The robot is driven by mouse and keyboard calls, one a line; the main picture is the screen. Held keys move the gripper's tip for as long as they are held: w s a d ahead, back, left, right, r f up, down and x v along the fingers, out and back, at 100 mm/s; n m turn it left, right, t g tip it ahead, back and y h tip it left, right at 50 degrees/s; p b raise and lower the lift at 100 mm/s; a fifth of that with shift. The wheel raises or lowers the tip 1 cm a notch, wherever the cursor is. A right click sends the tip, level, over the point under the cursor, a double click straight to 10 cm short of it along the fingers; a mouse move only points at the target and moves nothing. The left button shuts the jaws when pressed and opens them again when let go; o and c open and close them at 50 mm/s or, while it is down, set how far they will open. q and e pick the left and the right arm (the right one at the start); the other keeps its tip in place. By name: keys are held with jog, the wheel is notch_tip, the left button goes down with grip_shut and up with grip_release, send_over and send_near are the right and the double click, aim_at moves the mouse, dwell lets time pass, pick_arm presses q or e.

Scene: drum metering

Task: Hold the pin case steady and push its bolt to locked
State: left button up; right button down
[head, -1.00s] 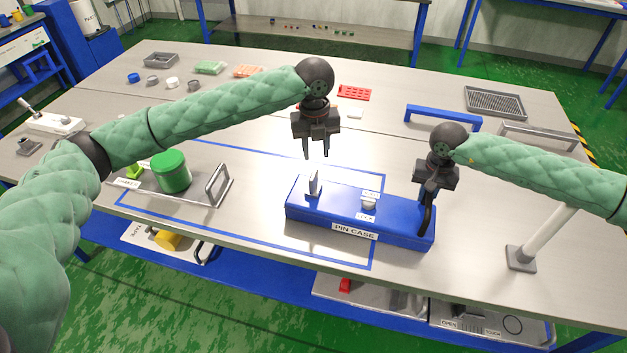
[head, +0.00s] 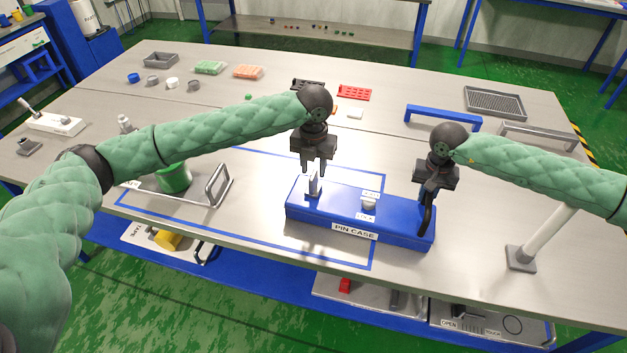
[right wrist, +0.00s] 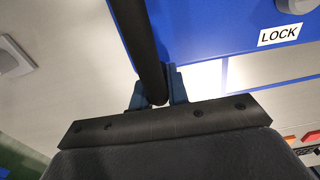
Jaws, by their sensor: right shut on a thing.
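The blue pin case (head: 345,232) lies on the table with its "PIN CASE" label facing front. A pale bolt knob (head: 368,203) sits on its top between two small labels, the nearer one reading "LOCK"; that label (right wrist: 279,36) also shows in the right wrist view. A grey upright plate (head: 314,184) stands at the case's left end. My right gripper (head: 430,202) is shut on the black handle (right wrist: 143,45) at the case's right end. My left gripper (head: 315,172) is just above the upright plate, its fingers apart; whether they touch the plate is unclear.
A green drum (head: 174,178) on a tray with a metal handle (head: 217,185) stands left of the case, partly behind my left arm. A white post (head: 540,235) stands to the right. A blue bracket (head: 442,117) and red tray (head: 355,93) lie behind.

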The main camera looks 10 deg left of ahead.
aim_at(314, 174)
pick_arm(q)
jog(key=shift+f, duration=2.8)
grip_shut()
